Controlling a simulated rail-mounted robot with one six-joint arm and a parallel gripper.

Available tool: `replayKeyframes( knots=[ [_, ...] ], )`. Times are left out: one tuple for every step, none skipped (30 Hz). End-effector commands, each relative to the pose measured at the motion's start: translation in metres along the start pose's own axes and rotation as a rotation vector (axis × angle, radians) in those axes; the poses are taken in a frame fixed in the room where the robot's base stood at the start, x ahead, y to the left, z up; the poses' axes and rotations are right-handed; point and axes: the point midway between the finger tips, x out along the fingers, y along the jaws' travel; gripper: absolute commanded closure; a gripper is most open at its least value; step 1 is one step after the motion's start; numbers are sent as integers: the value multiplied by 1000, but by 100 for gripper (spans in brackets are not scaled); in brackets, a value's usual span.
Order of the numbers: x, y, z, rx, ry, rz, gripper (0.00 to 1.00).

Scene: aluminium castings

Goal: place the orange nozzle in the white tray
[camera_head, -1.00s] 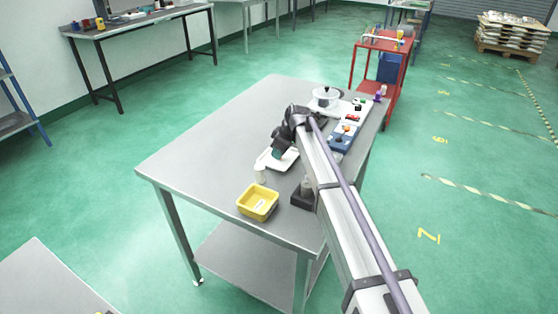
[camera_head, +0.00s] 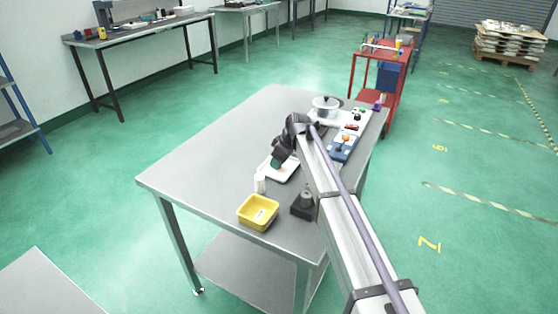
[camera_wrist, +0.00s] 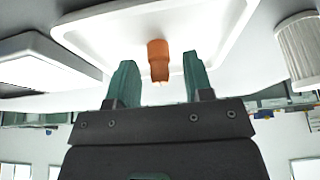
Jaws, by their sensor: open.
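The orange nozzle (camera_wrist: 159,59) is in the wrist view, over the inner floor of the white tray (camera_wrist: 100,14). It looks to be standing on the tray floor, though its contact there is hard to make out. My gripper (camera_wrist: 156,75) is open, with one green finger on each side of the nozzle and a visible gap to both. In the head view, my gripper (camera_head: 276,162) is low at the white tray (camera_head: 286,177) on the steel table. The nozzle cannot be made out there.
A white cylinder (camera_head: 260,183) stands just left of the tray; a ribbed white one shows in the wrist view (camera_wrist: 300,50). A yellow bin (camera_head: 258,212) and a dark block (camera_head: 303,208) are nearer. A pot (camera_head: 326,106) is behind. The table's left side is clear.

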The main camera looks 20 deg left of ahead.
Motion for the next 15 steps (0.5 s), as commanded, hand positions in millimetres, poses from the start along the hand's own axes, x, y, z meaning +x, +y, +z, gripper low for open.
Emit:
replayKeyframes(
  knots=[
    [-16, 0, -3, 1, 0, 0, 53],
    [-24, -1, -3, 1, 0, 0, 53],
    [-34, -1, -4, 1, 0, 0, 53],
    [-42, -1, -4, 1, 0, 0, 53],
    [-51, -1, -5, 1, 0, 0, 53],
    [-63, -1, -5, 2, 0, 0, 53],
    [-71, -1, -5, 2, 0, 0, 53],
    [-80, -1, -5, 2, 0, 0, 53],
    [-90, -1, -5, 2, 0, 0, 53],
    [-97, -1, -5, 1, 0, 0, 53],
    [-103, -1, -4, 1, 0, 0, 53],
    [-110, -1, -4, 1, 0, 0, 53],
    [-113, -1, -4, 1, 0, 0, 53],
    [-115, -1, -3, 0, 0, -1, 53],
    [-117, 0, -2, 0, 0, -1, 53]
  ],
)
